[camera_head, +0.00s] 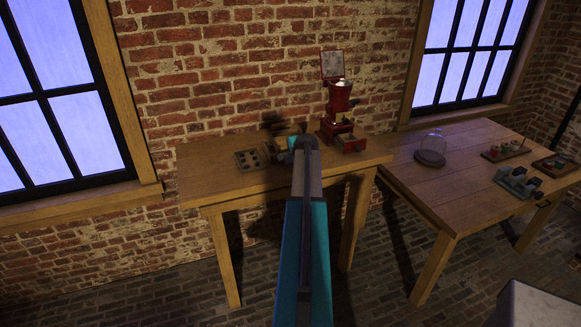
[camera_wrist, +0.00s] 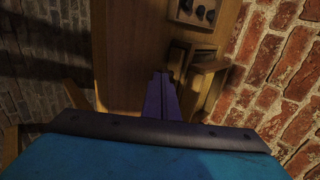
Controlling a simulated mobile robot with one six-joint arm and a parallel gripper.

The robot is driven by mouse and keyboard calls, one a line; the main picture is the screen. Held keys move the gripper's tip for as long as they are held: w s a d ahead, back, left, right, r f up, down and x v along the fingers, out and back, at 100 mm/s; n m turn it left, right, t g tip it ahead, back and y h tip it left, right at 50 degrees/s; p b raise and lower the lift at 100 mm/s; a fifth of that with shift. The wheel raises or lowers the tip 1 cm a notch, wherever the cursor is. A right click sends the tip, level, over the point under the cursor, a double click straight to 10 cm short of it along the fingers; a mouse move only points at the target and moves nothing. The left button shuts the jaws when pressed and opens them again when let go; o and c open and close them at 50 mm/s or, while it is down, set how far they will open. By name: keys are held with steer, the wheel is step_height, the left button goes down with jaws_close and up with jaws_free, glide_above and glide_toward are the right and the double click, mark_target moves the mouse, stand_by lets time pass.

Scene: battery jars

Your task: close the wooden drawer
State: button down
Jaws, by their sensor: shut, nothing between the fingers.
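A small wooden box-like piece with a drawer (camera_wrist: 207,72) stands on the wooden table in the wrist view, near the wall side. One part of it juts out toward my gripper, but how far the drawer is out is hard to tell. In the head view, wood that looks like the same piece (camera_head: 280,143) shows just left of my arm, partly hidden. My gripper (camera_wrist: 161,80) is shut and empty, its fingertips beside the wooden piece. I cannot tell whether they touch it.
A red grinder-like machine (camera_head: 341,110) stands to the right. The right table (camera_head: 440,195) holds a glass dome (camera_head: 431,147) and several small trays. The brick wall (camera_wrist: 282,75) is close behind.

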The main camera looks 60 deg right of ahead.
steer(key=shift+w+d+r, duration=0.15)
steer(key=shift+w+r, duration=0.05)
steer(key=shift+w, duration=0.1)
steer(key=shift+s, duration=0.1)
steer(key=shift+s+a+f, duration=0.15)
steer(key=shift+s+a, duration=0.1)
steer(key=shift+a, duration=0.15)
steer(key=s+a, duration=0.2)
steer(key=s, duration=0.1)
steer(key=shift+a+r, duration=0.1)
steer(key=shift+r, duration=0.1)
steer(key=b+v, duration=0.3)
steer(key=v, duration=0.6)
steer(key=shift+s+r, duration=0.25)
steer(key=shift+s, duration=0.1)
